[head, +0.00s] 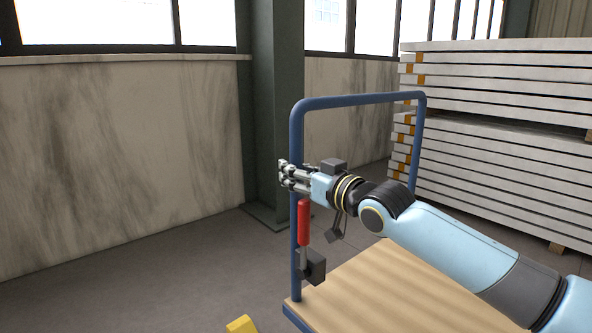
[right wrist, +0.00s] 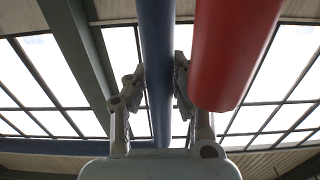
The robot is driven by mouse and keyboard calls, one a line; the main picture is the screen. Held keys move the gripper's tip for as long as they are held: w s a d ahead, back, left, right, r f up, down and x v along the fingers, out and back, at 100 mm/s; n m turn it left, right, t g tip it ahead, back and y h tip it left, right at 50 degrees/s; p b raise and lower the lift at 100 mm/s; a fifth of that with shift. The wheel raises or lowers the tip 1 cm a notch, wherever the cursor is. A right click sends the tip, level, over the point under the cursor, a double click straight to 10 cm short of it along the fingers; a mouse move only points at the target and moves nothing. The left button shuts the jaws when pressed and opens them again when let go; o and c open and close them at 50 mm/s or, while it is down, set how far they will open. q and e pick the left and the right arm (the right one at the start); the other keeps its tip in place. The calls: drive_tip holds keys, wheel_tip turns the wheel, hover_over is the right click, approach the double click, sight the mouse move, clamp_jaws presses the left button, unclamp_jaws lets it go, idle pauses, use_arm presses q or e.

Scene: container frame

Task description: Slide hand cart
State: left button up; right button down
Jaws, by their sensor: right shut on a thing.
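The hand cart has a blue tube handle (head: 355,100) standing upright over a wooden platform (head: 390,295). My right gripper (head: 284,176) is at the left upright of the blue handle, around mid-height, just above a red grip (head: 304,222). In the right wrist view, its two fingers are on either side of the blue tube (right wrist: 156,50), closed on it. The red grip (right wrist: 232,50) is close beside the right finger in that view. My left gripper is not in view.
Stacked pale slabs (head: 500,140) stand behind the cart at the right. A dark column (head: 275,110) and a marble-like wall panel (head: 120,160) are behind and left. A yellow piece (head: 241,325) shows at the bottom edge.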

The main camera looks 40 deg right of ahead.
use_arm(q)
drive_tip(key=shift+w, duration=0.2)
use_arm(e)
drive_tip(key=c, duration=1.5)
unclamp_jaws()
drive_tip(key=shift+c, duration=0.2)
drive_tip(key=o, duration=0.5)
drive_tip(key=shift+w+a, duration=0.1)
drive_tip(key=shift+c, duration=0.2)
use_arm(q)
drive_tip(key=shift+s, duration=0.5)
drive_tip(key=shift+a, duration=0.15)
use_arm(e)
drive_tip(key=s, duration=1.2)
drive_tip(key=shift+d, duration=0.45)
